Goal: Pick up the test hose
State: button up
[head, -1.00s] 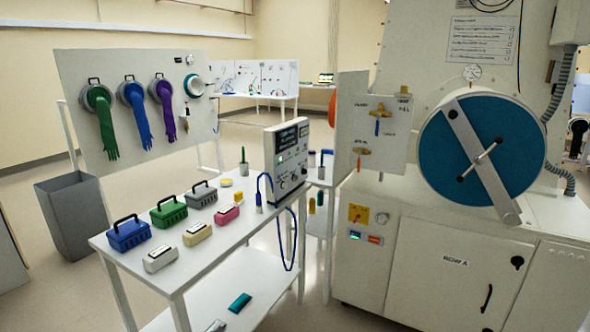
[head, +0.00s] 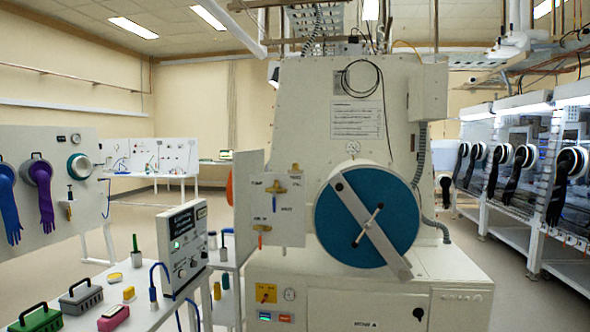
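A thin blue hose (head: 152,272) arches at the right end of the white table, beside a boxy grey instrument (head: 184,247) with a dial and a dark display. It is probably the test hose, though I see no label on it. One end of the hose has a dark blue fitting with a yellowish base, standing upright on the table. More blue hose hangs below the table's right edge, partly cut off by the frame. My gripper is not in view.
The white table (head: 140,317) also bears a green-handled tool (head: 136,254), toolboxes (head: 80,297) and a pink case (head: 113,318). A large cabinet (head: 350,130) with a blue round door (head: 367,216) stands close on the right. Open floor shows behind the table.

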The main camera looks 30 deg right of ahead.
aim_at(153, 297)
jog(key=i+u, duration=0.15)
jog(key=i, duration=0.3)
jog(key=i+u, duration=0.15)
jog(key=i, duration=0.35)
jog(key=i+l+u, duration=0.15)
jog(key=i, duration=0.3)
jog(key=i+l+u, duration=0.15)
jog(key=i, duration=0.3)
jog(key=i+l+u, duration=0.2)
jog(key=i, duration=0.25)
